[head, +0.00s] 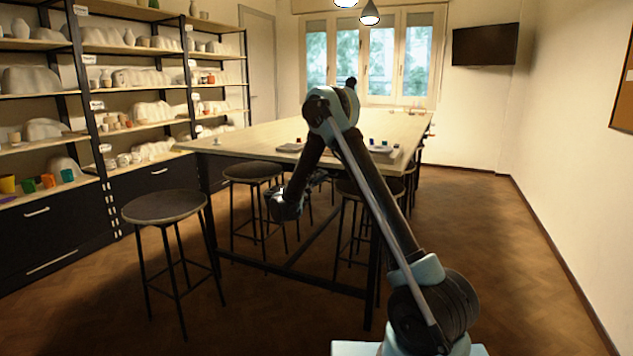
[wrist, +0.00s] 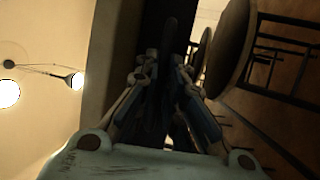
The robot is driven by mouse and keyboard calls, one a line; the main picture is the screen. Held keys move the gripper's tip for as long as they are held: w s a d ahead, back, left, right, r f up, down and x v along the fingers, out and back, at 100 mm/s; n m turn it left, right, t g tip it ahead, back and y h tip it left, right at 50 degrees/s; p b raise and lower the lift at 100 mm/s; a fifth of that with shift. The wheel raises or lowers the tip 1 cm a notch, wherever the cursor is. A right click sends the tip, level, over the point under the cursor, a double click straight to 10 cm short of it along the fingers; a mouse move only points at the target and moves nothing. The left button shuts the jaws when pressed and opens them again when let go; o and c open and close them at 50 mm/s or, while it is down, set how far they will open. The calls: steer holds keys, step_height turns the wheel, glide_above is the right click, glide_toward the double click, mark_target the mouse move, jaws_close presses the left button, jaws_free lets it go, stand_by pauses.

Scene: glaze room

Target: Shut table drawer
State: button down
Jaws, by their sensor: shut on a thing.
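The long table (head: 240,140) has a pale top and dark legs and stands in the middle of the room in the head view. In the wrist view the fingers of my gripper (wrist: 167,75) come together on a dark part in deep shadow, which looks like the handle of the table drawer (wrist: 165,25). The drawer front is too dark, and too hidden in the head view, to tell how far out it stands.
Stools stand near my gripper: one at the left front (head: 165,207) and one by the table end (head: 252,172). A round seat (wrist: 230,45) is close on the right in the wrist view. Shelves (head: 90,95) line the left wall. The floor at right (head: 510,250) is clear.

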steer(key=c, duration=1.7)
jaws_free()
steer(key=shift+w+d+f, duration=0.1)
steer(key=shift+w+f, duration=0.05)
steer(key=shift+w, duration=0.15)
steer(key=shift+s, duration=0.1)
steer(key=v, duration=1.2)
